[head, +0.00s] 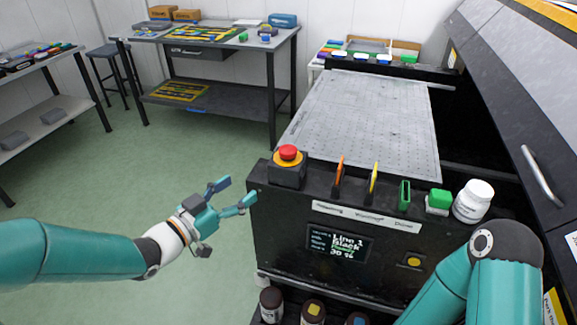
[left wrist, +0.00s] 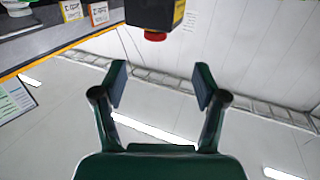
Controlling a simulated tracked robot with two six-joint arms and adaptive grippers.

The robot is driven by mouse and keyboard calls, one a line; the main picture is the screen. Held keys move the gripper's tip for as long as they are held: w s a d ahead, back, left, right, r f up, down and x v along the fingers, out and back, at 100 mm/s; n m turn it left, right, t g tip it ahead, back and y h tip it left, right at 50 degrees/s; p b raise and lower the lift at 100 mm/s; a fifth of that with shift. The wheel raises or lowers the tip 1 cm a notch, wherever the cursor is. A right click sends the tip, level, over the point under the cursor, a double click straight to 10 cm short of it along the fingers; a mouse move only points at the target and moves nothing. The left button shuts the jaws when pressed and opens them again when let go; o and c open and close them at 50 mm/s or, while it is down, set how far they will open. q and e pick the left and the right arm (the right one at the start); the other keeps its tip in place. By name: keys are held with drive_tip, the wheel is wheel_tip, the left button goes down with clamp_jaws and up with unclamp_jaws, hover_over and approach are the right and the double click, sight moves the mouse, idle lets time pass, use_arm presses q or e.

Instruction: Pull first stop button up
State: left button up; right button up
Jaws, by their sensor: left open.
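The red stop button (head: 288,152) sits with a yellow ring on a dark box (head: 287,174) at the left end of the machine's top. In the left wrist view the red button (left wrist: 155,35) shows at the top, hanging below its dark box in that picture. My left gripper (head: 235,193) is open and empty, to the left of the machine and lower than the button, apart from it. Its spread fingers also show in the left wrist view (left wrist: 159,78). My right arm shows at the lower right, but its gripper is out of view.
The machine's front panel has a lit screen (head: 340,243) and a yellow button (head: 414,262). Orange and yellow tools (head: 373,178), a green block (head: 439,199) and a white bottle (head: 473,201) line its top. Ink bottles (head: 313,311) stand below.

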sight(282, 155)
use_arm(q)
drive_tip(key=shift+m+h, duration=0.3)
drive_tip(key=p+x, duration=0.1)
drive_tip(key=x, duration=0.4)
drive_tip(key=r+p+x, duration=0.1)
drive_tip(key=x, duration=0.5)
drive_tip(key=p+x, duration=0.1)
drive_tip(key=x, duration=0.4)
drive_tip(key=shift+w+d+r+p, duration=0.2)
drive_tip(key=shift+d+p, duration=0.15)
drive_tip(key=shift+d, duration=0.05)
drive_tip(key=shift+c, duration=0.2)
clamp_jaws()
